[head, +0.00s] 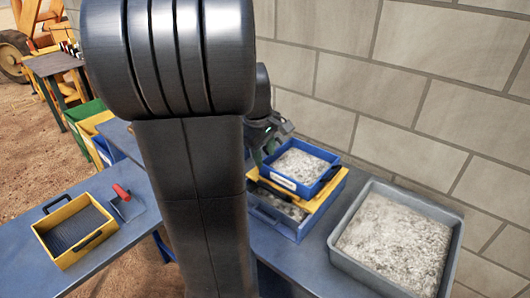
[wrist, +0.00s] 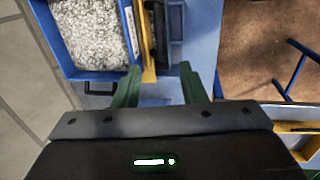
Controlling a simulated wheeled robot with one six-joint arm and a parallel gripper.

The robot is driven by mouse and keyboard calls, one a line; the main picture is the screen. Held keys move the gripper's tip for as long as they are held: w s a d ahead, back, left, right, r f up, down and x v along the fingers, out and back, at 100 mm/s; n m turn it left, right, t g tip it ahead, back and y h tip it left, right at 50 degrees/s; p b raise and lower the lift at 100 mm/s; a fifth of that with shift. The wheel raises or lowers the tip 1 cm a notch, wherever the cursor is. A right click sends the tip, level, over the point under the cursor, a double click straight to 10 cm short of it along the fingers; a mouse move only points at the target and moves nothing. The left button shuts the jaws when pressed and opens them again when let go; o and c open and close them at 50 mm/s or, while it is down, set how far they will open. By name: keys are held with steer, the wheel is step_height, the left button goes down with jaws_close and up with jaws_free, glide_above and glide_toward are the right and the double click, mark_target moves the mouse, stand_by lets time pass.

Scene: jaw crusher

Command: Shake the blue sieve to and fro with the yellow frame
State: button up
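The blue sieve (head: 313,187) holds pale gravel and sits on the yellow frame (head: 327,194). The frame rests over a lower blue tray (head: 309,226) that also holds gravel. My gripper (head: 264,152) is at the back left corner of this stack, partly hidden behind my arm. In the wrist view, my gripper (wrist: 160,72) has its two green fingers apart. The end of the yellow frame (wrist: 148,74) appears between them, nearer the left finger; contact cannot be told. The sieve (wrist: 72,73) is to the left, with a dark handle by the left finger.
A grey tray (head: 368,274) of pale gravel stands right of the stack. A yellow sieve (head: 62,262) and a red-handled tool (head: 122,193) lie on the bench at left. A block wall (head: 440,95) rises close behind. Green and yellow bins (head: 85,111) stand at far left.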

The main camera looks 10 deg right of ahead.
mark_target(271, 188)
steer(key=shift+f, duration=0.1)
steer(key=b, duration=0.3)
steer(key=shift+f+b, duration=0.2)
steer(key=shift+b, duration=0.1)
steer(key=f, duration=0.4)
steer(key=w+d+f, duration=0.1)
steer(key=f, duration=0.3)
steer(key=d+f, duration=0.1)
steer(key=f, duration=0.4)
steer(key=shift+w, duration=0.3)
jaws_close()
